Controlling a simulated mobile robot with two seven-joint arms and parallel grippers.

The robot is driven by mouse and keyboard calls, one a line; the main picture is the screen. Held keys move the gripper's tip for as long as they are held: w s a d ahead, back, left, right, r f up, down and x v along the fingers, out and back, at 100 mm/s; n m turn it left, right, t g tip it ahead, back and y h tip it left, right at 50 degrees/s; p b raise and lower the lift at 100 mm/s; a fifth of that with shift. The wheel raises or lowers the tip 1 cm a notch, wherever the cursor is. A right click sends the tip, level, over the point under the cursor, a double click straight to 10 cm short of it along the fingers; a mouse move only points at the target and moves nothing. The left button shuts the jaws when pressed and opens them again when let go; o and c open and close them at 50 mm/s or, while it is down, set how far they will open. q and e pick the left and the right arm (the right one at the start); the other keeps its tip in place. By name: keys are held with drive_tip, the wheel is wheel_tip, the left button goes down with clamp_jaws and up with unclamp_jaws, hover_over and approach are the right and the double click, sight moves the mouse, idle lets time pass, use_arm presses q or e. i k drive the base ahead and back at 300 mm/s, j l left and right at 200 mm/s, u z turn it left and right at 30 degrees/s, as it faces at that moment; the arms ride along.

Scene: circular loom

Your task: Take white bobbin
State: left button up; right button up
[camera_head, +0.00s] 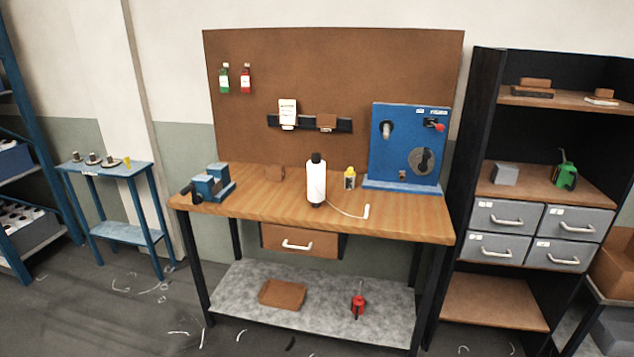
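The white bobbin (316,183) stands upright near the middle of the wooden workbench (268,203). It has a white wound body with a black top and a black base. A thin white thread runs from it to the right and ends at a small white piece (366,211) near the bench's front edge. Neither of my grippers shows in the head view.
A blue vise (211,183) sits at the bench's left and a blue panel (407,147) at its right. Shelves (540,190) stand on the right, a small blue table (118,171) on the left.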

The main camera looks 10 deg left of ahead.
sight(316, 166)
drive_tip(key=i+j+z, duration=0.1)
drive_tip(key=i+j, duration=0.2)
drive_tip(key=i+j+z, duration=0.1)
drive_tip(key=i+j, duration=0.2)
drive_tip(key=j, duration=0.2)
drive_tip(key=i+j+z, duration=0.1)
drive_tip(key=i+j, duration=0.2)
drive_tip(key=j, duration=0.1)
